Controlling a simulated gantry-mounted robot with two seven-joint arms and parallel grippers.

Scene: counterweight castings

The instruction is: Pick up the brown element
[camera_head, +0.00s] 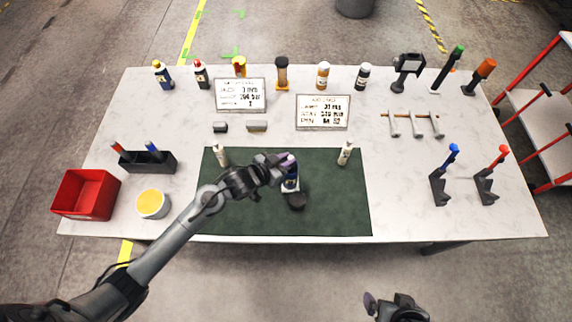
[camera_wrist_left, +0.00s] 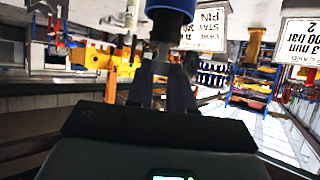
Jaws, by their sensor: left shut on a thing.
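My left gripper (camera_head: 285,168) is over the green mat and shut on a dark blue, bottle-like thing with a white part (camera_head: 290,183). In the left wrist view a blue, round-edged piece (camera_wrist_left: 171,9) with a dark lower part stands at the fingers (camera_wrist_left: 163,88). A dark round piece (camera_head: 296,201) shows just below it on the mat; I cannot tell whether they are joined. A brown cylinder with a dark top (camera_head: 282,72) stands in the back row, apart from both grippers. My right gripper (camera_head: 388,305) is at the bottom edge, away from the table; its jaws are unclear.
Several bottles line the table's back. Two white sign cards (camera_head: 240,95) (camera_head: 322,112) stand behind the green mat (camera_head: 340,210). A red bin (camera_head: 86,194) is at left; tool stands (camera_head: 439,188) are at right.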

